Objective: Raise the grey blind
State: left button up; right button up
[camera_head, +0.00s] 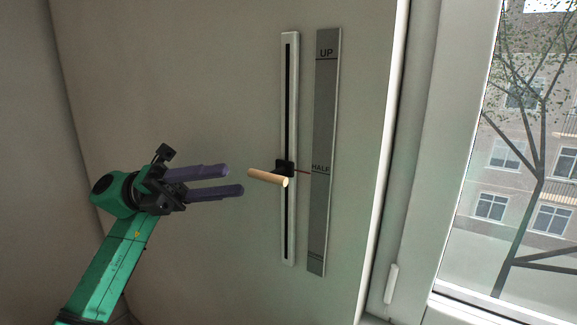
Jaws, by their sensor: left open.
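A white vertical rail with a dark slot (289,95) is fixed to the wall. A black slider (284,166) with a light wooden peg handle (267,177) sits about midway along it. A thin red pointer on the slider points at the "HALF" mark on the grey scale plate (325,110), which has "UP" at its top. My left gripper (236,181) is open and empty, its purple fingers pointing right, just left of the wooden handle and apart from it in the picture. I cannot make out the grey blind itself. My right gripper is not in view.
A window (530,170) with a white frame is at the right, with a tree and a building outside. A white window handle (391,284) is on the frame at the lower right. The wall around the rail is bare.

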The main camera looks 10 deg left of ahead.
aim_at(271, 176)
pick_arm(q)
jog(key=p+x, duration=0.2)
jog(key=x, duration=0.8)
jog(key=shift+d+r+p, duration=0.1)
jog(key=shift+p, duration=0.25)
jog(key=shift+d, duration=0.2)
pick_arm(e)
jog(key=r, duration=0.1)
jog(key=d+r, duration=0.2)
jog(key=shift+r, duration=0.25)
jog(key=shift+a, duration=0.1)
pick_arm(q)
jog(key=shift+d, duration=0.1)
grip_shut()
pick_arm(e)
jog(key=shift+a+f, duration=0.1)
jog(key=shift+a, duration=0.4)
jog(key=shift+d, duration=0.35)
